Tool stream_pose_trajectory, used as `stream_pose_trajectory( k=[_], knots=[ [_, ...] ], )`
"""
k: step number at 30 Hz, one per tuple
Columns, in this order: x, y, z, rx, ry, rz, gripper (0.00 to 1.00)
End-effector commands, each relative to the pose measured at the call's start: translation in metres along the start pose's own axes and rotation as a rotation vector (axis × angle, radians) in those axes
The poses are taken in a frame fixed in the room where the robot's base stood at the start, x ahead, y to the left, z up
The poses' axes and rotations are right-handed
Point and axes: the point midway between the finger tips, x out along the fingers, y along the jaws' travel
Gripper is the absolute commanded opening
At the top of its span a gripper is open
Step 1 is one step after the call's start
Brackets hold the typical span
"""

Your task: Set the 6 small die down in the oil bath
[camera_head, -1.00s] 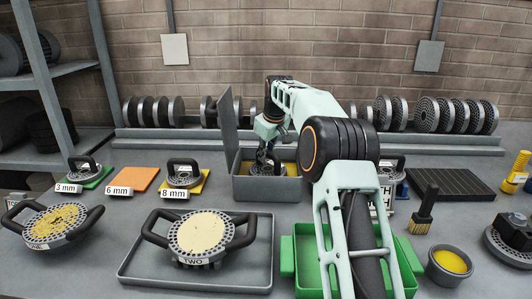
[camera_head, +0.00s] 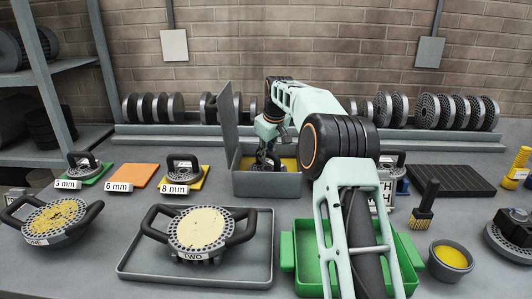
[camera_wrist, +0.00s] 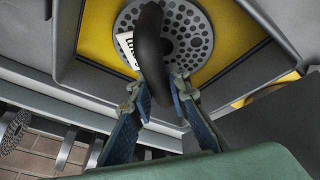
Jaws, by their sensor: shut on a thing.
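My gripper (camera_wrist: 160,92) is shut on the black handle (camera_wrist: 150,50) of the small die. In the wrist view the die (camera_wrist: 190,30) is a grey perforated disc with a white tag, with yellow oil around it. In the head view my gripper (camera_head: 265,160) reaches down into the oil bath (camera_head: 265,187), a grey box with a raised lid (camera_head: 230,115). The bath's front wall hides most of the die there. I cannot tell whether the die rests on the bottom. The orange 6 mm mat (camera_head: 133,175) is bare.
Dies stand on the 3 mm mat (camera_head: 98,175) and the 8 mm mat (camera_head: 195,183). A large die marked TWO (camera_head: 200,230) sits on a grey tray (camera_head: 130,265). A green tray (camera_head: 307,260) is partly behind my arm. The raised lid stands close left of my gripper.

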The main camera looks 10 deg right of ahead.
Motion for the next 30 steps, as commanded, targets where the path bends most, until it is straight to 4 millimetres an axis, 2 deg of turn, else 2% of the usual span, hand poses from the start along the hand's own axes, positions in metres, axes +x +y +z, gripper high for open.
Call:
stream_pose_trajectory(
  k=[13, 30],
  knots=[
    [0.011, -0.001, 0.003, 0.000, 0.008, 0.006, 0.00],
    [0.013, -0.002, 0.004, 0.000, 0.007, 0.005, 0.00]
  ],
)
